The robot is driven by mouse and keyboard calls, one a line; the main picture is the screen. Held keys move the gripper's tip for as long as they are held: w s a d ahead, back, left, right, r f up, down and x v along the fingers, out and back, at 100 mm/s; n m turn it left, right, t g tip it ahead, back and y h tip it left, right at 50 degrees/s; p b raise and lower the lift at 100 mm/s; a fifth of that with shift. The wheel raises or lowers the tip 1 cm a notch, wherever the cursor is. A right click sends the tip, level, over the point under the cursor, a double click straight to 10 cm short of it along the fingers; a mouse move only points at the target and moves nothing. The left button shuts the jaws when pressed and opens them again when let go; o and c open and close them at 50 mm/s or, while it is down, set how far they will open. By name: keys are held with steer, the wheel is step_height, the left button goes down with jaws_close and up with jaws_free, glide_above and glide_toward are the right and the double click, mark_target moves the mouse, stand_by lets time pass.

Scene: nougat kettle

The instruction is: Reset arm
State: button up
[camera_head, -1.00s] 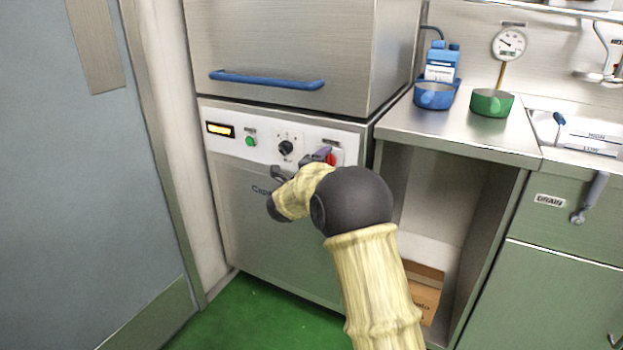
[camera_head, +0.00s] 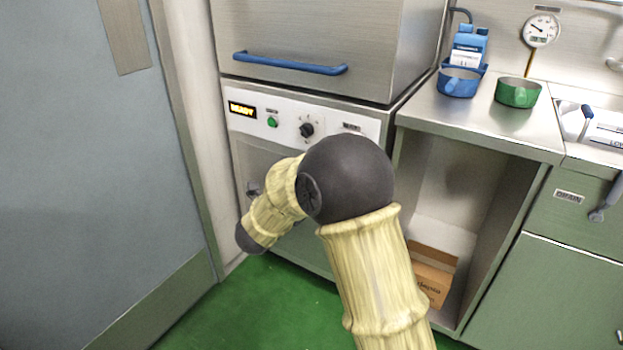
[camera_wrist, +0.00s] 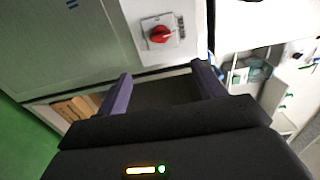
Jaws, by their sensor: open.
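In the wrist view my gripper (camera_wrist: 160,85) is open, its two purple-grey fingers spread apart with nothing between them. It points toward the front of the steel machine, and a red rotary switch (camera_wrist: 160,34) on a pale plate shows beyond the fingertips, apart from them. In the head view my arm (camera_head: 365,250) reaches in from the bottom and bends left before the machine's lower front (camera_head: 255,160). The arm hides the gripper's fingers and the red switch there.
The control panel carries a lit display (camera_head: 242,109), a green button (camera_head: 272,122) and a black knob (camera_head: 307,130). A blue handle (camera_head: 290,64) sits above. On the right counter stand a blue pot (camera_head: 459,82) and a green pot (camera_head: 517,92). A cardboard box (camera_head: 432,275) lies below. A door (camera_head: 90,180) is left.

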steer(key=shift+s+a, duration=0.1)
stand_by(0.3)
steer(key=s+d+f+n+g+y+p, duration=0.1)
steer(key=s+d+f+n+g+y, duration=0.25)
steer(key=s+n, duration=0.55)
steer(key=s+d+f+n+g+y+p, duration=0.25)
steer(key=s+n+g+y, duration=0.2)
steer(key=s+n, duration=0.4)
steer(key=s+d+f+n+g+y+p, duration=0.1)
steer(key=s+d+f+n+g+y, duration=0.25)
steer(key=s+n, duration=0.5)
step_height(320, 180, up, 38)
steer(key=p, duration=3.7)
steer(key=shift+s+d+r+m+h, duration=0.2)
steer(key=shift+d+r+m+h, duration=0.1)
steer(key=shift+h, duration=0.15)
